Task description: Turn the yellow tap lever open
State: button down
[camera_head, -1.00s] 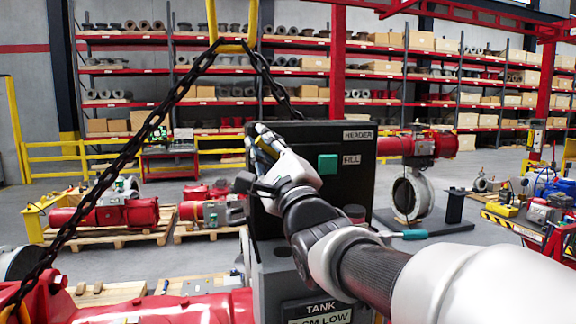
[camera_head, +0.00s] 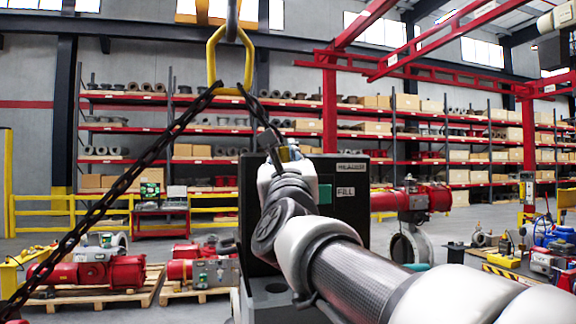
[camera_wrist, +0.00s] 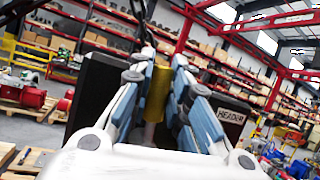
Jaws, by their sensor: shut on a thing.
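The yellow tap lever (camera_wrist: 159,88) stands upright between the blue-grey finger pads of my gripper (camera_wrist: 160,75) in the wrist view. The fingers are shut on it from both sides. In the head view a small yellow bit of the lever (camera_head: 284,154) shows above my gripper (camera_head: 283,164), whose fingers are mostly hidden behind my wrist. The black panel box (camera_head: 352,222) stands behind, with a HEADER label (camera_head: 353,168) and a FILL label (camera_head: 346,192). The valve body under the lever is hidden.
Red actuators on pallets (camera_head: 88,296) and red shelves lie farther back.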

jog(key=shift+d+r+m, duration=0.2)
jog(key=shift+m, duration=0.2)
jog(key=c, duration=2)
grip_release()
jog(key=shift+o, duration=1.1)
jog(key=shift+f, duration=0.1)
jog(key=v, duration=1.2)
jog(key=shift+a, duration=0.15)
